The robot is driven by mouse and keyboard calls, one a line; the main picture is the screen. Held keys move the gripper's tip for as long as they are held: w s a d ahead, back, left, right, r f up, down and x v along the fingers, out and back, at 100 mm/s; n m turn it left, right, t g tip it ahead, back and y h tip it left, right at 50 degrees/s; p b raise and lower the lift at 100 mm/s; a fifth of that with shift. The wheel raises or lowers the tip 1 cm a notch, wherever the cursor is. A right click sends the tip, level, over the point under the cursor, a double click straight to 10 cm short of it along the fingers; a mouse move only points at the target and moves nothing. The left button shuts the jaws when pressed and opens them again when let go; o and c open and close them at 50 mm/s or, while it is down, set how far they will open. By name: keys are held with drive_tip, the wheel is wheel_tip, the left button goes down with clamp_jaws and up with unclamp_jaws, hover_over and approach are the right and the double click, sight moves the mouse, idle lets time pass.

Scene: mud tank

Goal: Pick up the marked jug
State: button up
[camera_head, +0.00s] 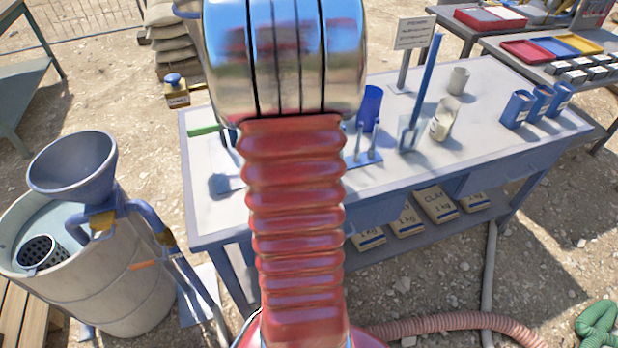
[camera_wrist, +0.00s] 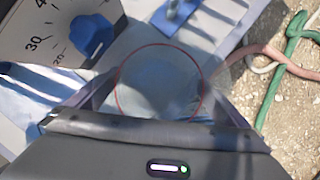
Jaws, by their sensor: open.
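In the wrist view a thin red ring surrounds a pale, see-through round vessel (camera_wrist: 160,88), which looks like the jug seen from above. My gripper (camera_wrist: 158,82) is open, with a finger on each side of this vessel. Whether the fingers touch it or stand apart from it I cannot tell. In the head view my arm hides the gripper and the middle of the bench. A cloudy jug with a dark mark (camera_head: 442,122) stands upright on the bench, right of my arm. A smaller pale cup (camera_head: 458,80) stands behind it.
The bench (camera_head: 500,85) also holds a clear vessel with a tall blue rod (camera_head: 408,132), a blue cup (camera_head: 370,108), several blue containers (camera_head: 540,100) and a sign (camera_head: 415,33). A drum (camera_head: 105,285) and funnel (camera_head: 72,165) stand left. A graduated white panel (camera_wrist: 40,35) shows left in the wrist view.

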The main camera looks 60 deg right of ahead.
drive_tip(key=shift+f, duration=0.1)
idle(0.5)
drive_tip(key=c, duration=0.9)
wheel_tip(320, 180, up, 10)
drive_tip(key=shift+r, duration=0.1)
